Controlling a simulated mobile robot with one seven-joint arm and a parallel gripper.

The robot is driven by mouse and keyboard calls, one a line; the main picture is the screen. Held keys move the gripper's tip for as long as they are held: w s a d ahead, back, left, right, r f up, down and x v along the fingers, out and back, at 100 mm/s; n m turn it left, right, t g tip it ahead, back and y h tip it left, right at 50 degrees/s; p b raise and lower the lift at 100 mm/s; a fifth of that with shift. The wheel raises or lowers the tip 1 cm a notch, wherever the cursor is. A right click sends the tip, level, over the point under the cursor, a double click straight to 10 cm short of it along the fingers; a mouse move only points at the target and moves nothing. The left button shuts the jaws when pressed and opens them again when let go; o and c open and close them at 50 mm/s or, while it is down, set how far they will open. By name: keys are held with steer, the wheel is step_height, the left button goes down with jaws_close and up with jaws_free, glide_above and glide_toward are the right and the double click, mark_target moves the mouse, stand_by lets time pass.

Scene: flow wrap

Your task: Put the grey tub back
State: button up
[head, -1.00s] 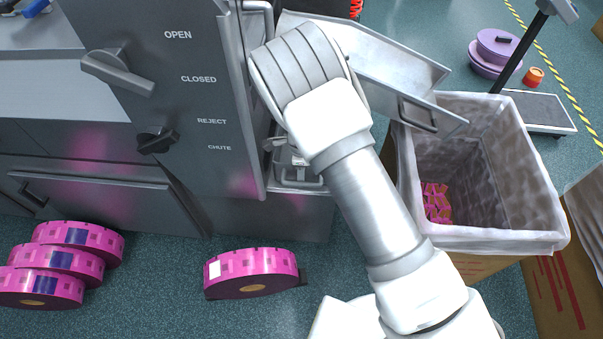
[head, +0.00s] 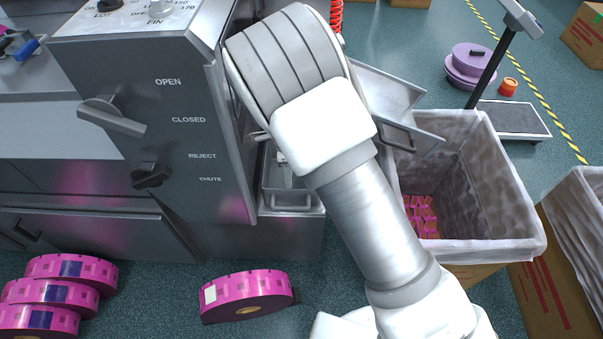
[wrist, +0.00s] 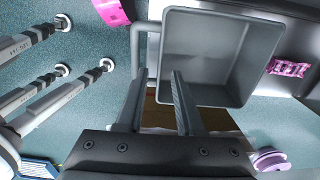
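The grey tub (wrist: 247,30) shows in the wrist view as a square, open-topped box with an empty inside and a bar handle (wrist: 138,40) on its left side. In the head view the grey tub (head: 297,207) is partly hidden behind my arm, low beside the grey machine. My gripper (wrist: 160,72) has its two fingers apart, with a visible gap between them. Its fingertips overlap the tub's handle-side wall in the wrist view. I cannot tell whether they touch it. My wrist hides most of the gripper in the head view.
The machine panel (head: 150,120) with knobs stands left of my arm. A metal chute (head: 385,90) slopes toward a lined bin (head: 480,245) holding pink packs (head: 420,215) on the right. A pink reel (head: 248,295) lies on the floor; several more stand at left.

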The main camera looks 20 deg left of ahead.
steer(key=shift+r, duration=0.15)
steer(key=d+r+n+t+y, duration=0.1)
steer(key=d+r+n, duration=0.2)
steer(key=d+r, duration=0.75)
steer(key=d+r+n+t+y, duration=0.1)
steer(key=d+r+n+y, duration=0.15)
steer(key=d+r, duration=0.8)
steer(key=s+d+r+n+t+h, duration=0.1)
steer(key=s+d+r+n, duration=0.3)
steer(key=s+d+r, duration=0.2)
steer(key=s+d+r+n+t+h, duration=0.2)
steer(key=s+d+r+n, duration=0.3)
steer(key=s, duration=0.5)
steer(key=shift+d+r+t, duration=0.3)
steer(key=shift+d+r, duration=0.05)
steer(key=shift+d, duration=0.7)
steer(key=shift+r+h, duration=0.1)
steer(key=shift+h, duration=0.15)
step_height(320, 180, up, 18)
steer(key=p, duration=1.8)
